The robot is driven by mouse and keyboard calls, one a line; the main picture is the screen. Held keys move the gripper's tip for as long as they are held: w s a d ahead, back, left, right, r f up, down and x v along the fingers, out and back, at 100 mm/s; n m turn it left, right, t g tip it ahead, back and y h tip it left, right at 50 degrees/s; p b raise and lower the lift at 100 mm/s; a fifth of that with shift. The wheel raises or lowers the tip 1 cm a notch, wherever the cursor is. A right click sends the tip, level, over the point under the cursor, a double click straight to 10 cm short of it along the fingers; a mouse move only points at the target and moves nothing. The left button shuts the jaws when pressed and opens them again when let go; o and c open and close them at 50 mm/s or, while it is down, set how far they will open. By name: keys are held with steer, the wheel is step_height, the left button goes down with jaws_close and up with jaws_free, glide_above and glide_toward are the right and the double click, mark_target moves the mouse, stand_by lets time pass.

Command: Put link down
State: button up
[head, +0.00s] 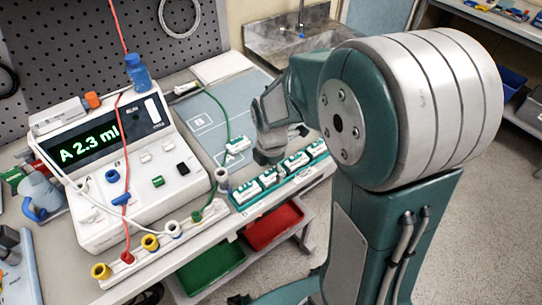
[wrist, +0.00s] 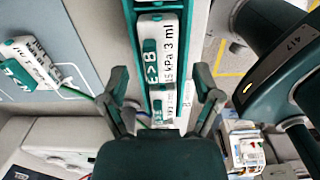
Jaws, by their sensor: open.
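My gripper (head: 268,154) is open over the bench, above the far part of the green rack (head: 240,203). In the wrist view my gripper's two fingers (wrist: 163,88) are spread apart, with the rack between and below them. Several white and green labelled links (head: 270,178) stand in a row in the rack. One link (wrist: 160,65) there reads "E>B" and "3 ml". Another link (head: 237,145), with a green lead on it, lies on the grey-blue mat (head: 205,122) left of my gripper. It also shows at the left of the wrist view (wrist: 32,65). Nothing is visibly held.
A white pump (head: 125,160) reading "A 2.3 ml" stands on the bench at left, with red, white and green leads. Green (head: 212,265) and red (head: 272,225) bins sit below the bench edge. A sink (head: 290,38) is behind.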

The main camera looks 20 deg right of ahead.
mark_target(271, 175)
step_height(271, 175, up, 11)
steer(key=s+r+m+t, duration=0.2)
steer(key=s+r+m, duration=0.1)
steer(key=s+m, duration=0.4)
steer(key=s+r+m+t, duration=0.3)
steer(key=s+m, duration=0.4)
steer(key=m, duration=0.7)
steer(key=shift+m+t, duration=0.3)
